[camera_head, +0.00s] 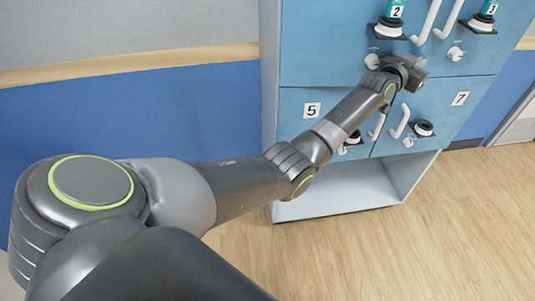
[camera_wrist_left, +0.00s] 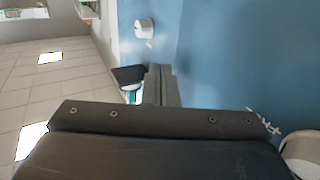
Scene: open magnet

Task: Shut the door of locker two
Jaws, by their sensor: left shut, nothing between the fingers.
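The blue door of locker two (camera_head: 325,45), with a number 2 tag (camera_head: 397,11), is at the top of the head view. It looks flush with the locker front, with no open gap visible. It has a white handle (camera_head: 426,20) at its right side and a white knob on a black bracket (camera_head: 388,29). My left gripper (camera_head: 418,72) is shut and empty, in front of this door's lower right part. In the left wrist view the closed fingers (camera_wrist_left: 160,84) are close to a blue door surface (camera_wrist_left: 225,55); contact cannot be told. My right gripper is not in view.
Door three (camera_head: 488,50) is to the right. Doors five (camera_head: 292,125) and seven (camera_head: 450,105) are below, with handles sticking out. An open white shelf space (camera_head: 345,190) is underneath. The wood floor (camera_head: 460,220) in front is clear.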

